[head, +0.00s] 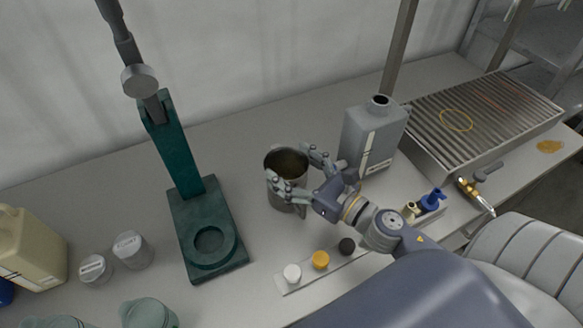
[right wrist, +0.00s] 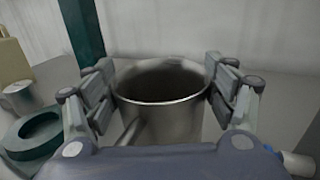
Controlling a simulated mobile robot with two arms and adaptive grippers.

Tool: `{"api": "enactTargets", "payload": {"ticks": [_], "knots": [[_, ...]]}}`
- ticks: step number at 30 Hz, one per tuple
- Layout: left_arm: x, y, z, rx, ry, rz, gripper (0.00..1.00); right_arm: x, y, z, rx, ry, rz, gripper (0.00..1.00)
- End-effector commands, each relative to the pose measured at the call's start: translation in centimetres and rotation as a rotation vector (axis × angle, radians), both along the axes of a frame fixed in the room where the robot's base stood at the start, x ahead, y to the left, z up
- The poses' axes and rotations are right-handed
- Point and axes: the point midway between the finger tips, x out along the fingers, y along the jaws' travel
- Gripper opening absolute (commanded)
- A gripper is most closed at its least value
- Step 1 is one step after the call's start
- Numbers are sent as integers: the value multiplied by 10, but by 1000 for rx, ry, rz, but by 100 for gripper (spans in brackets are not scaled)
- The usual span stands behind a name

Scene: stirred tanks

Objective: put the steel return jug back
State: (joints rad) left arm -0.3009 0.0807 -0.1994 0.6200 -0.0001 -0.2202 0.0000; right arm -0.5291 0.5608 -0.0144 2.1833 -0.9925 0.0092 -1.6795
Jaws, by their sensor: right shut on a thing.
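The steel return jug (head: 287,162) is a round, open-topped metal vessel near the middle of the worktop in the head view. It stands upright and looks dark inside. My right gripper (head: 300,172) is shut on the jug, with a finger on each side of its upper wall. The right wrist view shows the jug (right wrist: 165,112) between the fingers, with its handle toward the wrist. I cannot tell whether its base touches the worktop. My left gripper is not in the head view.
A green stand (head: 178,160) with a round recess in its base is left of the jug. A grey can (head: 366,140) stands close on the right, before a ribbed drain tray (head: 480,115). A strip with white, orange and black caps (head: 320,262) lies in front. Jars and a beige jug (head: 30,248) are left.

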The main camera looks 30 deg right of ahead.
Motion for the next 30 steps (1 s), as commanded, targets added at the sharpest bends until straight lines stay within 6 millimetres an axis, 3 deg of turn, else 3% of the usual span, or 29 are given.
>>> {"api": "enactTargets", "payload": {"ticks": [10, 11, 13, 28, 30], "knots": [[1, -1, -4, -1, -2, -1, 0, 0, 0, -3, 0, -2, 0, 25], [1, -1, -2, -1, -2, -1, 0, 0, 0, -2, -1, -1, 0, 84], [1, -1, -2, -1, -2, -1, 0, 0, 0, -2, -1, 0, 0, 97], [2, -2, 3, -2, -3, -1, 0, 0, 0, 3, 0, 0, 0, 97], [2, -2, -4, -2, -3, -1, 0, -6, -2, -2, 2, 2, -2, 97]]}}
